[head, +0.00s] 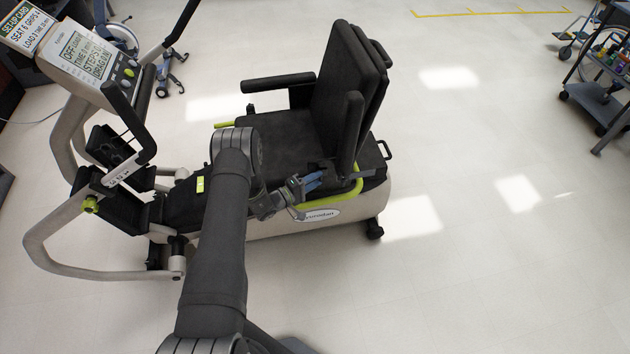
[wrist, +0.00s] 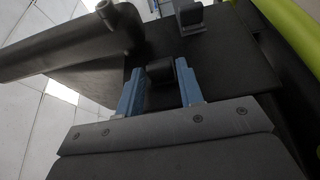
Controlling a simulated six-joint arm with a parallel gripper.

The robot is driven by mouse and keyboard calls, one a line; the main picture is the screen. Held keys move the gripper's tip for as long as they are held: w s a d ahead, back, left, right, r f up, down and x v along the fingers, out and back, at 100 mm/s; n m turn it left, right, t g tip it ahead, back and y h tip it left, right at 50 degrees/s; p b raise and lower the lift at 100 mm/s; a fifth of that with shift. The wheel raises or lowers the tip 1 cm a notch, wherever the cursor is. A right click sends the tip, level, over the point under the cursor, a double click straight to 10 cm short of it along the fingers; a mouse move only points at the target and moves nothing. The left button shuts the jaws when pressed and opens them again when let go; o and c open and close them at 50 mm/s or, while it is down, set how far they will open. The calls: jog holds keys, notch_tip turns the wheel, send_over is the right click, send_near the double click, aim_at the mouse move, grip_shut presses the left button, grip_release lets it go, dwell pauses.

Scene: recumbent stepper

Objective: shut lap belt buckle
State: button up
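My gripper (head: 316,178) is over the right rear part of the black seat (head: 285,138), beside the near armrest. In the wrist view its two blue fingers (wrist: 160,75) stand apart. A small dark block (wrist: 160,70), which looks like one part of the lap belt buckle, sits between the fingertips; I see no clear grip on it. A second dark piece with a grey face (wrist: 190,16), perhaps the other buckle part, stands just beyond, slightly right and apart from the first. The belt webbing cannot be made out.
The near armrest (head: 349,130) and backrest (head: 352,65) rise close to my gripper. A yellow-green rail (head: 340,203) curves along the seat's near side. The console (head: 85,55) and handlebars stand at the left. A cart (head: 600,95) is far right; open floor lies between.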

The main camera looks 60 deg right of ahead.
jog(key=shift+o, duration=1.1)
jog(key=v, duration=1.7)
jog(key=shift+a, duration=0.25)
jog(key=x, duration=1.7)
jog(key=shift+d, duration=0.25)
